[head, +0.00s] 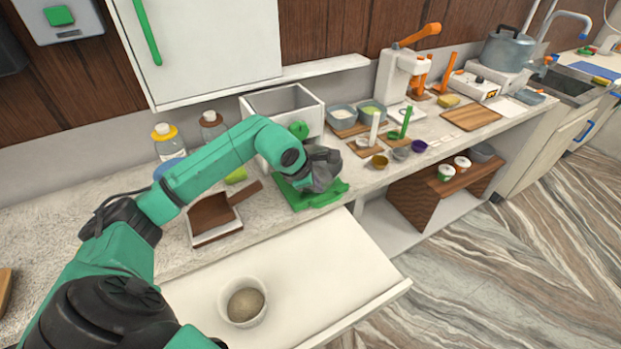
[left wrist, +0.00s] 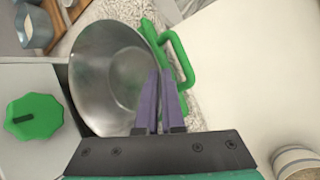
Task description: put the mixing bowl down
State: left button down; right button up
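The mixing bowl is a round grey metal bowl (left wrist: 105,75), seen from above in the left wrist view. My left gripper (left wrist: 160,75) has its two purple fingers close together at the bowl's right-hand rim and looks shut on it. In the head view the bowl (head: 326,172) shows as a small grey shape at the left gripper (head: 318,165), over a green board with a handle (head: 318,197) at the counter's front edge. Whether the bowl touches the board cannot be told. My right gripper is not in view.
A white box with a green knob (head: 270,104) stands behind the gripper. A brown-lined tray (head: 214,236) is to its left. Small bowls (head: 342,114) and a white press (head: 395,75) stand to the right. A white pulled-out surface (head: 330,275) below holds a cup (head: 232,318).

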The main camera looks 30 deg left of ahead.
pick_arm(q)
jog(key=shift+w+a+f+p, duration=0.4)
jog(key=shift+a+f, duration=0.1)
jog(key=shift+a, duration=0.15)
jog(key=shift+w+a+f+p, duration=0.35)
jog(key=shift+a+f, duration=0.1)
jog(key=shift+a, duration=0.15)
jog(key=shift+a+f, duration=0.1)
jog(key=shift+f, duration=0.05)
jog(key=c, duration=1.3)
grip_release()
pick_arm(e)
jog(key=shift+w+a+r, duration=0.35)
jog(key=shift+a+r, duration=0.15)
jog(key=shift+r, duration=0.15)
pick_arm(q)
jog(key=shift+s, duration=0.1)
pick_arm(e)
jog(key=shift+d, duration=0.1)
pick_arm(q)
jog(key=shift+s+r+b, duration=0.15)
jog(key=shift+r+b, duration=0.15)
jog(key=shift+r, duration=0.05)
jog(key=b+v, duration=0.3)
jog(key=v, duration=0.8)
jog(key=shift+r, duration=0.1)
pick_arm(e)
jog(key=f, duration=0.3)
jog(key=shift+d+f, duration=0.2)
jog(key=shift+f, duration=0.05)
